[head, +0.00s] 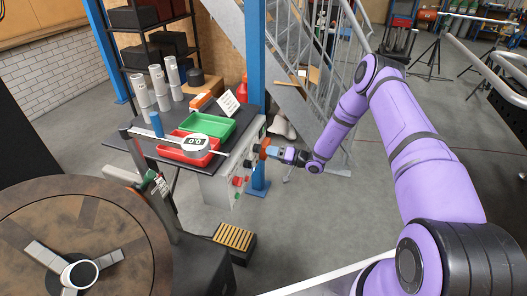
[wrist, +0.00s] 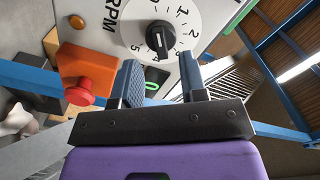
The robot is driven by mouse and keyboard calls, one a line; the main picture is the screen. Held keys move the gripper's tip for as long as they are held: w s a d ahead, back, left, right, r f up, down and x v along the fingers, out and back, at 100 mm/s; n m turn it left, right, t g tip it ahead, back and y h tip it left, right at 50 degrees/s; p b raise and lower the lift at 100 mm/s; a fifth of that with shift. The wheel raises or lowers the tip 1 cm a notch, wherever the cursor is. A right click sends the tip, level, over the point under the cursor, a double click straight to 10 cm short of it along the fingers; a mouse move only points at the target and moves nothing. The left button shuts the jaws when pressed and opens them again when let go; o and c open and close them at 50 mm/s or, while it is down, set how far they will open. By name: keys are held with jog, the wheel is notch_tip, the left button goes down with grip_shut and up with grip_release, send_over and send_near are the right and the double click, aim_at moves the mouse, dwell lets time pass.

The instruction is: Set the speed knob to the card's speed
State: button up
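The speed dial (wrist: 187,25) is a white disc marked 0 to 5 beside the letters RPM in the wrist view. Its black knob (wrist: 158,36) has a white line, which seems to point down in the picture, near the 4 and 5. My gripper (wrist: 162,72) is open, with its two dark blue fingers apart below the knob and nothing between them. I cannot tell whether either finger touches the dial. In the head view my gripper (head: 268,151) is at the side of the control box. A white card (head: 228,104) leans on the bench there; its writing is too small to read.
A red push button (wrist: 79,92) on an orange box sits left of the fingers, and a lit green switch (wrist: 152,86) is between them. The bench holds green (head: 209,125) and red (head: 172,150) trays. A blue post (head: 255,60) stands close by.

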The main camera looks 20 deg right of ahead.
aim_at(257, 149)
jog(key=shift+x, duration=1.95)
jog(key=shift+c, duration=0.2)
grip_shut()
